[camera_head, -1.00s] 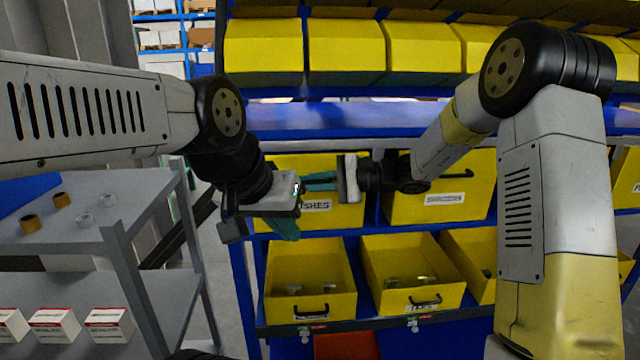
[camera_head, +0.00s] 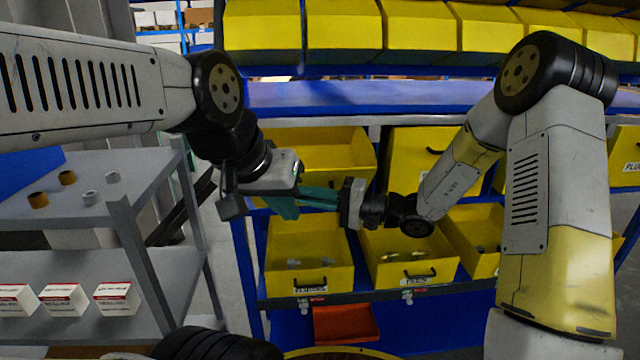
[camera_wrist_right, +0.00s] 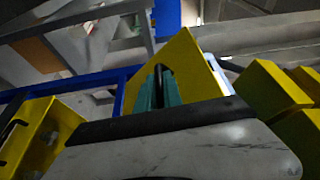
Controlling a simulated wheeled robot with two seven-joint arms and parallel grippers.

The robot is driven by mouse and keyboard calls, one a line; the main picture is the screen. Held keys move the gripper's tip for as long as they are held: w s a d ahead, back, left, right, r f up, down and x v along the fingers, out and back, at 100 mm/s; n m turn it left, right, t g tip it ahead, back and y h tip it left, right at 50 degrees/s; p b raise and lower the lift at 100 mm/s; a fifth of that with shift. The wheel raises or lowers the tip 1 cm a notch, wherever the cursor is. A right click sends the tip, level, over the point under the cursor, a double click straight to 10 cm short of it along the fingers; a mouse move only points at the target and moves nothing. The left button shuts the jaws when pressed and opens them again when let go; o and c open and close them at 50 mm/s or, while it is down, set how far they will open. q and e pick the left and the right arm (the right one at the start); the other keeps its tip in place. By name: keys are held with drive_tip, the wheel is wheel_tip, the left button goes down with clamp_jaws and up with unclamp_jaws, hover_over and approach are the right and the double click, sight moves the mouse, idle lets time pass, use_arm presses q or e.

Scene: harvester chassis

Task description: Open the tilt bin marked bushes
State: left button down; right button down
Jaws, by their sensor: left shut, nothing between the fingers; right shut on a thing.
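The yellow tilt bin marked bushes (camera_head: 330,145) is at the left of the rack's upper bin row. It is tilted forward, with its inside showing from above. Its label is hidden now. My right gripper (camera_head: 312,196) reaches in from the right and is shut at its front. In the right wrist view the teal fingers (camera_wrist_right: 158,92) are closed on the bin's black handle (camera_wrist_right: 159,76), with the yellow bin (camera_wrist_right: 195,68) around them. My left gripper (camera_head: 287,209) is shut and empty, just left of the right fingers, partly overlapping the bin in view.
Open yellow bins (camera_head: 300,262) with parts stand in the row below. A closed bin (camera_head: 415,150) is to the right. A red tray (camera_head: 345,324) lies beneath. A grey shelf cart (camera_head: 165,215) with rings and white boxes stands at left.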

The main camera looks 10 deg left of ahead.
drive_tip(key=shift+s+f, duration=0.15)
drive_tip(key=shift+f, duration=0.1)
drive_tip(key=c, duration=1.8)
unclamp_jaws()
drive_tip(key=shift+o, duration=0.2)
drive_tip(key=shift+d, duration=0.1)
drive_tip(key=d, duration=0.7)
drive_tip(key=shift+s+d+f, duration=0.15)
drive_tip(key=shift+s+d, duration=0.2)
drive_tip(key=shift+s, duration=0.1)
drive_tip(key=shift+n, duration=0.3)
